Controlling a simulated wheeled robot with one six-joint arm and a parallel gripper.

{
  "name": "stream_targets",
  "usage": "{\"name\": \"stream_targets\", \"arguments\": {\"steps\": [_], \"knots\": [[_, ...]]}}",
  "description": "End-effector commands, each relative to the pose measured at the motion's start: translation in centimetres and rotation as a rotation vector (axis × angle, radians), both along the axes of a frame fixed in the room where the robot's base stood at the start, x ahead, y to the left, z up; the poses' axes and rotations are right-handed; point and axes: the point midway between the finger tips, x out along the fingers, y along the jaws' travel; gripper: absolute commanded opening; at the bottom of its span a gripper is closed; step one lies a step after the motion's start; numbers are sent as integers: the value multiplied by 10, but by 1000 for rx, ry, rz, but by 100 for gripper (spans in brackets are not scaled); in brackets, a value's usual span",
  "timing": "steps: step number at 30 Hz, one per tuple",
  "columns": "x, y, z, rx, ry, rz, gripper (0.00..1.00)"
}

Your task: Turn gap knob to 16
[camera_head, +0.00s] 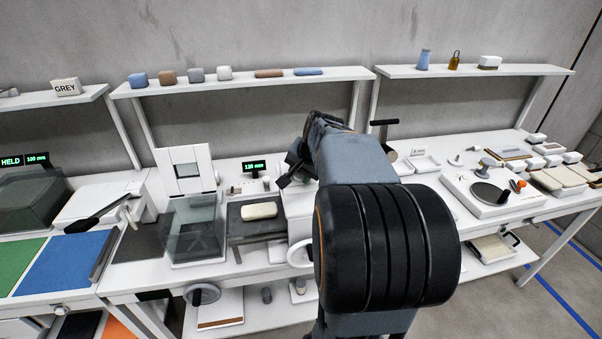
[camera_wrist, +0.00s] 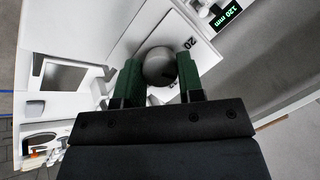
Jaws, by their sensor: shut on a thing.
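The gap knob (camera_wrist: 160,62) is a round grey knob in the wrist view. It sits on a white face with printed black numbers. A "20" (camera_wrist: 190,43) is readable beside it, and another number at the right is partly covered. The knob's pointer cannot be made out, so its setting cannot be told. My gripper (camera_wrist: 159,78) has its two green fingers on either side of the knob, shut on it. In the head view my own arm hides the knob and most of the gripper.
A display (camera_head: 254,167) reads 120 mm; it also shows in the wrist view (camera_wrist: 232,12). A pale block (camera_head: 259,210) lies on the dark belt left of my arm. A clear bin (camera_head: 194,230) stands further left. A shelf (camera_head: 245,80) with small blocks runs behind.

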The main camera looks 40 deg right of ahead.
Motion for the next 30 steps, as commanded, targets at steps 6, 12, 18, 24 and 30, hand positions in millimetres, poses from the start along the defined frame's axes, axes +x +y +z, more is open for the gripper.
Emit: {"name": "stream_targets", "arguments": {"steps": [6,12,18,24,30], "knots": [[0,0,1,3,-5,-7,12],[0,0,1,3,-5,-6,12],[0,0,1,3,-4,-6,51],[0,0,0,3,-2,-5,61],[-1,0,3,2,-4,-5,61]]}}
